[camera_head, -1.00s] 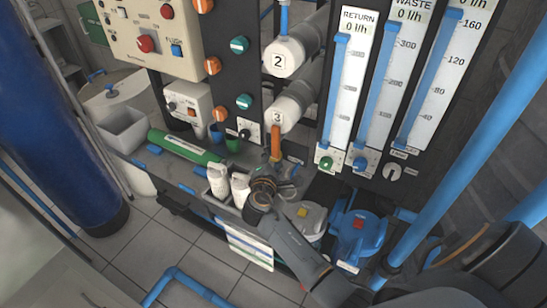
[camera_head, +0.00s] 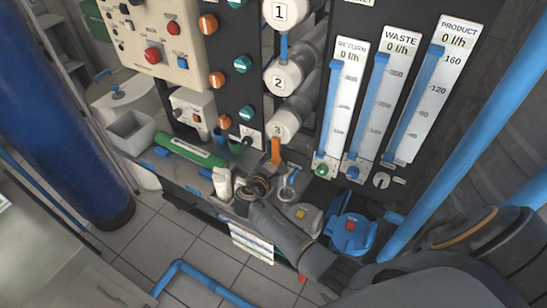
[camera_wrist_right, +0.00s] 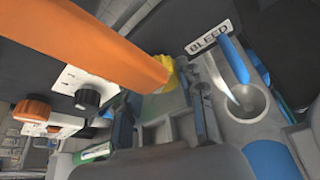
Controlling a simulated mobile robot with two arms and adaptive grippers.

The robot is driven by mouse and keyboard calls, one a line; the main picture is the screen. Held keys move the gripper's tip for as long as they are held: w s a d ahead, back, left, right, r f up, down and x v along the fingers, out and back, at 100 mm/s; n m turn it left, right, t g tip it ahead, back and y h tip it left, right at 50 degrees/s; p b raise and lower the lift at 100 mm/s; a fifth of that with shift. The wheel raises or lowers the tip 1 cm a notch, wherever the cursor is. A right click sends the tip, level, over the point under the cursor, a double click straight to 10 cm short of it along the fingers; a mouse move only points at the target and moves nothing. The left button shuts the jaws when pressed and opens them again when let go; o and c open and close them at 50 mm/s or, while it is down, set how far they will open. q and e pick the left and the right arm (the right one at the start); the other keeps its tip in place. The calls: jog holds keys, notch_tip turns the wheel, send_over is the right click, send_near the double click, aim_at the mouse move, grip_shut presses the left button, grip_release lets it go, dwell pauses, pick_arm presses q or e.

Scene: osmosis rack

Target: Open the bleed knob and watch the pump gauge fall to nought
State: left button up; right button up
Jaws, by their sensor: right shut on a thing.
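My right gripper (camera_head: 262,183) reaches in from the lower right, at the front of the rack below the orange lever (camera_head: 275,151). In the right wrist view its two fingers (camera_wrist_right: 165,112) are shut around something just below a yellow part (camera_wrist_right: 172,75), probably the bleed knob. The fingers and the orange lever (camera_wrist_right: 85,38) hide most of it. The BLEED label (camera_wrist_right: 208,37) is just to the right, above a grey cup (camera_wrist_right: 247,104) with a small tube running into it. No pump gauge can be made out. My left gripper is not in view.
Three flow meters, RETURN (camera_head: 341,105), WASTE (camera_head: 381,110) and PRODUCT (camera_head: 430,100), each show 0 l/h. A white bottle (camera_head: 222,181) stands left of my gripper. A blue pump (camera_head: 350,236) sits low to the right. Open tiled floor (camera_head: 160,240) lies in front.

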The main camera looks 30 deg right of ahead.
jog(key=shift+n+g+p, duration=0.3)
dwell(0.4)
jog(key=o, duration=1.2)
jog(key=shift+a, duration=0.1)
jog(key=v, duration=1.2)
jog(key=shift+f, duration=0.1)
